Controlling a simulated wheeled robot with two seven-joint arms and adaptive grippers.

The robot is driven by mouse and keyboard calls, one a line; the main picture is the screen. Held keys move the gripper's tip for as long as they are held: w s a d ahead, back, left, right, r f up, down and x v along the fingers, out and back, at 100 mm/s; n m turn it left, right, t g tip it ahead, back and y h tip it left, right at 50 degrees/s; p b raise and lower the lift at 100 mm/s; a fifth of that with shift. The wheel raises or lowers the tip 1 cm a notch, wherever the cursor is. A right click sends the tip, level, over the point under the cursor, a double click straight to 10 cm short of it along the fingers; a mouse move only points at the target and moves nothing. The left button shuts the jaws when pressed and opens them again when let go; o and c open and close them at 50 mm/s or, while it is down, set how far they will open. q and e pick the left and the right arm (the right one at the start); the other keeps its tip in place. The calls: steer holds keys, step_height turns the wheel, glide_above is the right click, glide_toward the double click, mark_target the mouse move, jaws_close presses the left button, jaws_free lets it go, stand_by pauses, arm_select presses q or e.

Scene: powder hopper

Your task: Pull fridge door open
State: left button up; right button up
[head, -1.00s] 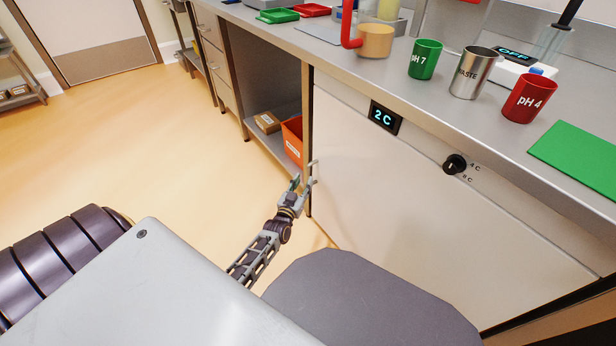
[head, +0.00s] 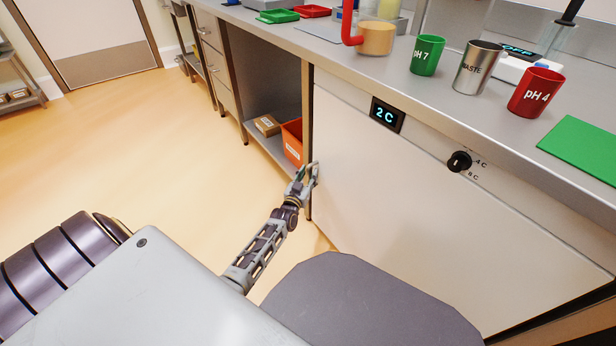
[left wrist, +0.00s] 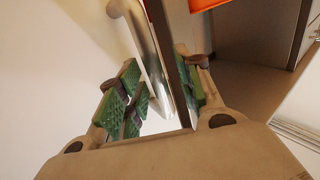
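The white fridge door (head: 420,220) fills the front under the counter and appears shut. A dark display (head: 387,114) on it reads 2 C, with a black knob (head: 459,161) to its right. My left gripper (head: 311,174) is at the door's left edge. In the left wrist view, a metal bar handle (left wrist: 146,45) runs between the green finger pads of the left gripper (left wrist: 160,95). The fingers are apart, with a gap showing beside the bar; contact with it is unclear. The handle is mostly hidden in the head view. My right gripper is not in view.
An open shelf bay with an orange bin (head: 292,142) lies left of the fridge. On the counter stand a green pH 7 cup (head: 427,55), a metal waste cup (head: 477,67) and a red pH 4 cup (head: 536,92). The floor (head: 150,150) at left is clear.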

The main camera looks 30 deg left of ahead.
arm_select(q)
steer(key=shift+c, duration=0.2)
jaws_close()
steer(key=shift+s, duration=0.1)
